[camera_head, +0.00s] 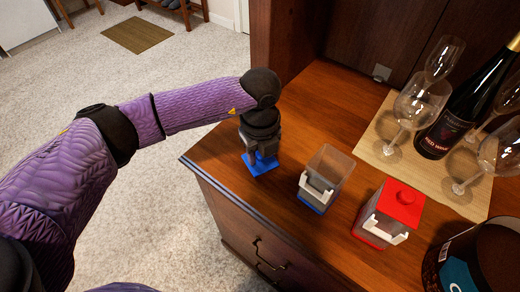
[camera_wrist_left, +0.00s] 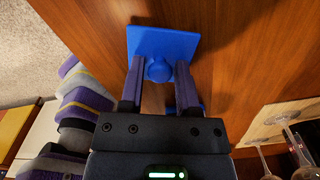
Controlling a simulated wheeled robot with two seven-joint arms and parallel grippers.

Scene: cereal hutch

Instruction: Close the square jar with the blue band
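The square jar with the blue band (camera_head: 325,178) is clear, open at the top, and stands on the wooden top with a white clasp on its front. A square blue lid (camera_head: 265,165) with a round knob lies apart from it, to its left near the wood's edge. My left gripper (camera_head: 258,150) points down over this lid. In the left wrist view, its open fingers (camera_wrist_left: 158,68) straddle the lid's knob (camera_wrist_left: 159,69), with a small gap showing on both sides. The gripper partly hides the lid in the head view. My right gripper is not in view.
A similar jar with a red lid (camera_head: 402,203) stands right of the open jar. Stemware and a wine bottle (camera_head: 450,130) stand on a woven mat (camera_head: 380,150) behind. A dark round container (camera_head: 480,262) is at the lower right. Wood behind the jar is clear.

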